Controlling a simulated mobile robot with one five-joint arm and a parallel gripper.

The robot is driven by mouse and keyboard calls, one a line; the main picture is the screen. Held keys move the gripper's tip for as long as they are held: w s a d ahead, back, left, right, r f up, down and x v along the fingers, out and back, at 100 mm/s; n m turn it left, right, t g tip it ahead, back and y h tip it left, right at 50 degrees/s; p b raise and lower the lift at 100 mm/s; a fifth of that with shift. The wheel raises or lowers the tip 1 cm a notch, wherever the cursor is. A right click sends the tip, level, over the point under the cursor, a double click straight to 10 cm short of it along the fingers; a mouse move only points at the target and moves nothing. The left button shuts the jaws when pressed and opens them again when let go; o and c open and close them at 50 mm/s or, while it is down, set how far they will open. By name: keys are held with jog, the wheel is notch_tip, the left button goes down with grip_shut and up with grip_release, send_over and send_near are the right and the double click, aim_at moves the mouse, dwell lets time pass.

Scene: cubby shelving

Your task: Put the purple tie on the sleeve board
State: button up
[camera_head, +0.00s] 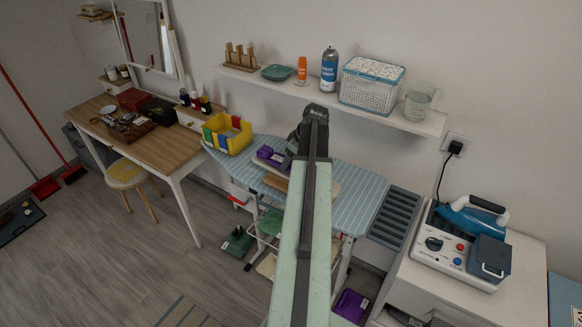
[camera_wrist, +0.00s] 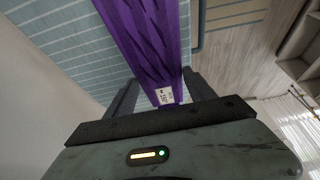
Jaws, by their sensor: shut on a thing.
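The purple tie (camera_wrist: 150,40) runs up through the wrist view, with a small white label at its near end. My gripper (camera_wrist: 163,92) is shut on this end, one dark finger on each side. In the head view, purple cloth (camera_head: 270,157) shows just left of my arm's far end, above the striped ironing board. My arm hides most of the gripper there. A small wood-edged board, which looks like the sleeve board (camera_head: 275,183), lies on the ironing board, partly behind my arm.
The blue striped ironing board (camera_head: 358,200) carries a yellow bin (camera_head: 227,133) at its left end. A wall shelf (camera_head: 395,118) with a spray can and basket is close behind my arm. An iron station (camera_head: 460,245) stands at right.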

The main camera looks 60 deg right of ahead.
notch_tip(320, 180, down, 3)
jog(key=shift+r+b, duration=0.15)
jog(key=shift+b, duration=0.4)
jog(key=shift+r, duration=0.2)
jog(key=shift+f, duration=0.15)
jog(key=o, duration=1.4)
jog(key=p+v, duration=1.1)
jog(key=v, duration=0.1)
jog(key=shift+r+p, duration=0.25)
jog(key=shift+p, duration=0.05)
